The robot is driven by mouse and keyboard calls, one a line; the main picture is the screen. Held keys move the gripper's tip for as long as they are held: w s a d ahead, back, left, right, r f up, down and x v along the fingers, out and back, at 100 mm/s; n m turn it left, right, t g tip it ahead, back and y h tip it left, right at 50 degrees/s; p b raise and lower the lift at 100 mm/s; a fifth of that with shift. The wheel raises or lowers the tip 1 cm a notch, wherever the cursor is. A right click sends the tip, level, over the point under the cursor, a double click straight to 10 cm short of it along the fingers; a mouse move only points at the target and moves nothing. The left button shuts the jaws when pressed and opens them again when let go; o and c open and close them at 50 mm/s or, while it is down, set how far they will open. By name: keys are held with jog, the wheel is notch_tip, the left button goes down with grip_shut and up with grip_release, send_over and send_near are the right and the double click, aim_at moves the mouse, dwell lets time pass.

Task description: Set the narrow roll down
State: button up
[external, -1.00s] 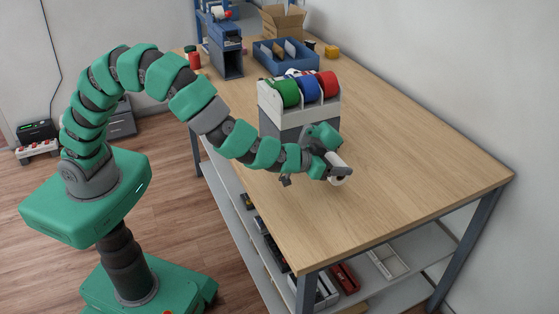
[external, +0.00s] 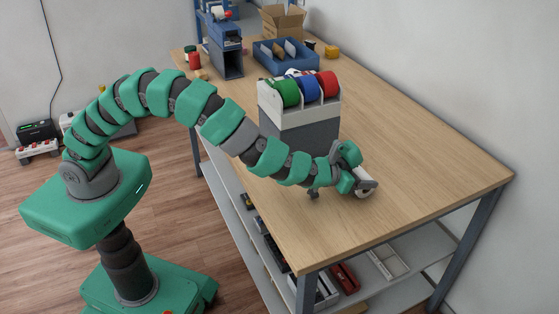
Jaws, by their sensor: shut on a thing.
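The narrow roll (external: 364,194) is a small white roll, partly hidden by the fingers. My gripper (external: 366,185) is shut on it, low over the bare front part of the wooden table (external: 420,175). I cannot tell whether the roll touches the table top.
A grey and white dispenser (external: 299,127) with green, blue and red rolls stands just behind my arm. A blue bin (external: 285,57), an open cardboard box (external: 283,22) and a yellow item (external: 332,51) are at the far end. The table's right side is clear.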

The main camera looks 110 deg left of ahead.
jog(key=shift+f, duration=0.1)
jog(key=o, duration=1.2)
jog(key=shift+c, duration=0.2)
jog(key=shift+s+d+r, duration=0.3)
jog(key=shift+d+r, duration=0.1)
jog(key=v, duration=1.1)
jog(key=shift+f+p, duration=0.2)
jog(key=shift+p, duration=0.15)
jog(key=shift+s, duration=0.1)
